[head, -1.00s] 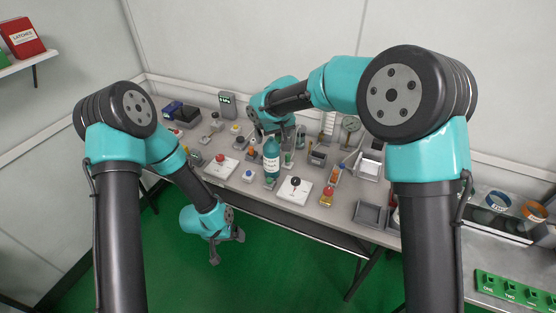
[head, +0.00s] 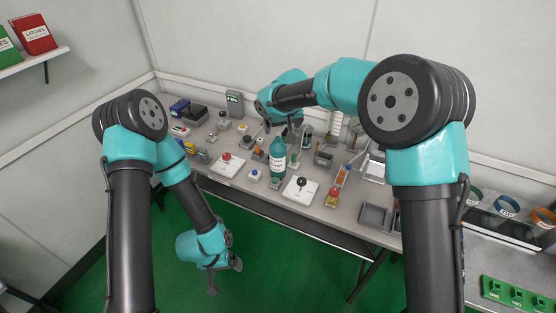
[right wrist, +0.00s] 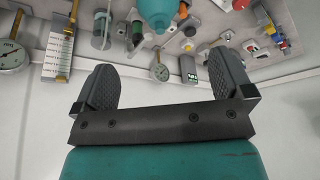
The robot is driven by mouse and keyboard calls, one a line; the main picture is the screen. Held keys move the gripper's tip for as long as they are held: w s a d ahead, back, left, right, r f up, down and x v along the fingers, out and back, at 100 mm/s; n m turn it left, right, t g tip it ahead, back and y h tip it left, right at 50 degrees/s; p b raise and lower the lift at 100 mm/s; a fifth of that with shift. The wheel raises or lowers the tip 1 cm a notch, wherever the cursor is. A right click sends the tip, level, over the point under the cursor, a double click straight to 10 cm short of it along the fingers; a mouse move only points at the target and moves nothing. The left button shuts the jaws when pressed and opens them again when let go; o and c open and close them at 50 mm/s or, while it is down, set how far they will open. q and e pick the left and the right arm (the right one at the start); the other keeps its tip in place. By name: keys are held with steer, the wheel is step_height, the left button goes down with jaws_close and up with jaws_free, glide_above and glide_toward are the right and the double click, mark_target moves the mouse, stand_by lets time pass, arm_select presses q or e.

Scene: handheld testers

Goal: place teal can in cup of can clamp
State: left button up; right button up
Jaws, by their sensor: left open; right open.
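A teal bottle-shaped container (head: 278,158) with a white label stands upright at the middle of the bench. Its teal body also shows at the top edge of the right wrist view (right wrist: 158,10). A grey cylinder (right wrist: 101,28) near it, top left in that view, is too small to identify, and I cannot tell which fixture is the can clamp. My right gripper (right wrist: 165,78) is open and empty, facing the bench from behind the bottle; in the head view its fingers are mostly hidden. My left gripper (head: 225,277) is open and empty, low in front of the bench above the green floor.
The bench is crowded with small testers. White plates with a red knob (head: 227,158) and a black knob (head: 301,183) flank the bottle's front. A red button (head: 333,196) and grey tray (head: 376,216) are to the right. A dial gauge (right wrist: 10,57) shows at the wrist view's left.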

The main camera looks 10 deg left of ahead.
mark_target(278, 137)
steer(key=x, duration=0.7)
steer(key=shift+f, duration=0.25)
steer(key=shift+x, duration=2.6)
steer(key=shift+w, duration=0.2)
steer(key=shift+r, duration=0.1)
steer(key=c, duration=1.4)
steer(key=shift+c, duration=0.2)
steer(key=shift+r, duration=0.1)
